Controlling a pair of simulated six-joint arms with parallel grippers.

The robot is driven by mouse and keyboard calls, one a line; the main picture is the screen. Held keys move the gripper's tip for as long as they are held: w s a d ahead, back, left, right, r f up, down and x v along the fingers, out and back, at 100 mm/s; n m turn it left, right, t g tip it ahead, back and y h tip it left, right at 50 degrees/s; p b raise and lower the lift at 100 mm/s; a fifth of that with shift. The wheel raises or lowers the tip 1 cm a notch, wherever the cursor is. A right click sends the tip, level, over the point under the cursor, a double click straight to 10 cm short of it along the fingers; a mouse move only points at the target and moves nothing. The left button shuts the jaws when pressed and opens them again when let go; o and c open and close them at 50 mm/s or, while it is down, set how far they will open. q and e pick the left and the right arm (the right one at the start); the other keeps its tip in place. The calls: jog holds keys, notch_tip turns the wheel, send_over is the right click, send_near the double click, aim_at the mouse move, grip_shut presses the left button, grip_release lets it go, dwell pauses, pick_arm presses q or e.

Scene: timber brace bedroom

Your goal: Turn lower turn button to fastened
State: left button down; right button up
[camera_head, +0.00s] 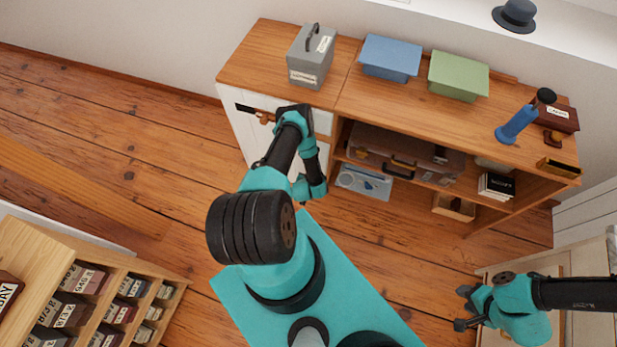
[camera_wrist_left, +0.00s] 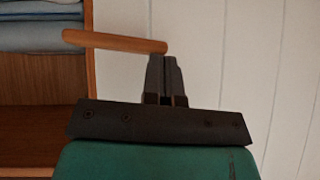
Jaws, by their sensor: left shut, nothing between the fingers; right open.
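The wooden turn button (camera_wrist_left: 115,42) lies nearly level in the left wrist view, its left part crossing a brown upright edge and its right part over a white panelled surface. My left gripper (camera_wrist_left: 165,62) is shut and empty, its fingertips just at or below the button's right end; I cannot tell whether they touch. In the head view my left arm reaches the white-fronted left part of the wooden cabinet (camera_head: 237,72) and hides its own fingertips and the lower button. My right gripper (camera_head: 463,308) is open and empty at the lower right, far from the cabinet.
Folded blue cloths (camera_wrist_left: 40,30) lie on a shelf beside the button. A grey box (camera_head: 309,68), blue box (camera_head: 390,58) and green box (camera_head: 458,76) stand on the cabinet top. A suitcase (camera_head: 375,148) sits in the open bay. A box shelf (camera_head: 170,277) stands lower left.

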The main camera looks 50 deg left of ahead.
pick_arm(q)
jog(key=shift+s+a+f, duration=0.15)
jog(key=shift+s+f, duration=0.1)
jog(key=shift+f, duration=0.4)
jog(key=shift+w+r, duration=0.1)
jog(key=shift+r, duration=0.7)
jog(key=s+d+r, duration=0.3)
jog(key=s+r, duration=0.3)
jog(key=r, duration=0.5)
jog(key=shift+d, duration=0.3)
